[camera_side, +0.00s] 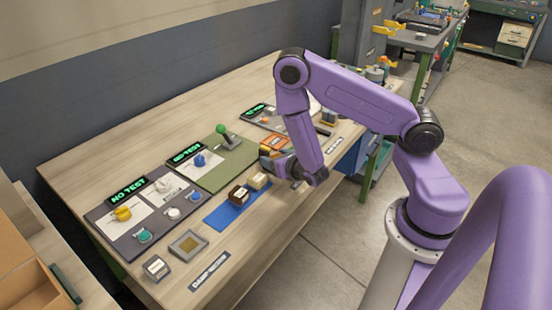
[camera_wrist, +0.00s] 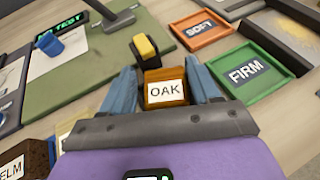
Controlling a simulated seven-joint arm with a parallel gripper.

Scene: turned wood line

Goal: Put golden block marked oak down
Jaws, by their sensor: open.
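The golden-brown block marked OAK (camera_wrist: 165,88) is between the two blue fingers of my gripper (camera_wrist: 163,76) in the wrist view. The jaws are open, with a narrow gap showing on each side of the block. Its label faces the wrist camera, and I cannot tell what lies under it. In the side view my gripper (camera_side: 276,165) is low over the bench, right of the blue mat, and I cannot make the oak block out there.
A dark brown block marked ELM (camera_wrist: 12,168) and a pale block (camera_side: 259,181) are by the blue mat (camera_side: 222,217). A green FIRM tray (camera_wrist: 277,86), an orange SOFT tray (camera_wrist: 215,41) and a yellow-topped black piece (camera_wrist: 146,48) lie beyond the fingers. Test panels line the wall side.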

